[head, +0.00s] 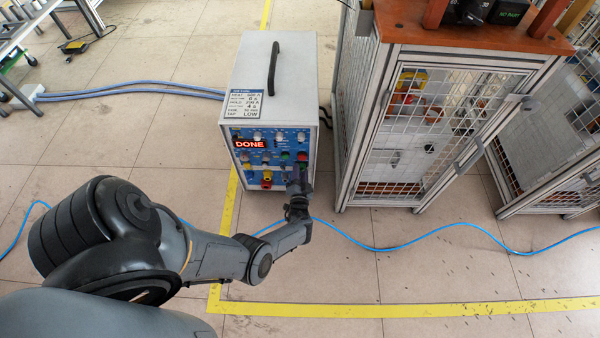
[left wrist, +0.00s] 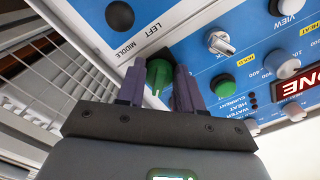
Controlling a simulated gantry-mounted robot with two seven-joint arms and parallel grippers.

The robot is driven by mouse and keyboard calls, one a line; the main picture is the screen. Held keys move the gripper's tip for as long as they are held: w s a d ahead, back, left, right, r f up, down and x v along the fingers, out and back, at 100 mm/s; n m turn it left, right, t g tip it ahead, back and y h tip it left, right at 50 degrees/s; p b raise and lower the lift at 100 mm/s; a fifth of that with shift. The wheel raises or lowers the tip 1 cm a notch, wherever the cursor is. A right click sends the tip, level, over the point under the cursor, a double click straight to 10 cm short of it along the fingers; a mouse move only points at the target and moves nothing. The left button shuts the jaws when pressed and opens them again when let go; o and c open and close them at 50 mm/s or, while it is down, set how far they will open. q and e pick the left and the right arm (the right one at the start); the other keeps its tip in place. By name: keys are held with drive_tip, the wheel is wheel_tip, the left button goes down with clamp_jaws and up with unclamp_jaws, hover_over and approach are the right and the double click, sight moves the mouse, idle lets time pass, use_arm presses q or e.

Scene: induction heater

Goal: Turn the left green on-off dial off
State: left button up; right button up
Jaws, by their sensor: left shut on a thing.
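The induction heater (head: 250,85) is a white box with a black top handle and a blue control panel (head: 240,168) facing my arm. My left gripper (head: 296,186) is at the lower right of that panel. In the left wrist view, its two dark fingers (left wrist: 160,90) are closed on either side of a green dial (left wrist: 158,73) with a white pointer mark, beside the printed words LEFT and MIDDLE. The gripper hides this dial in the head view. A second green knob (left wrist: 222,85) sits just right of the fingers. My right gripper is not in view.
A red display (head: 249,143) reads DONE. Other knobs, including a grey-white one (left wrist: 221,43) and a black one (left wrist: 119,15), surround the dial. A wire-mesh cabinet (head: 400,130) stands close to the heater's right. A blue cable (head: 400,248) crosses the floor.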

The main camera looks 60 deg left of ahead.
use_arm(q)
drive_tip(key=shift+n, duration=0.4)
drive_tip(key=shift+c, duration=0.3)
drive_tip(key=n, duration=1.6)
drive_tip(key=shift+w+d+f+n, duration=0.15)
drive_tip(key=shift+w+d+n, duration=0.1)
drive_tip(key=shift+w+n, duration=0.15)
drive_tip(key=o, duration=1)
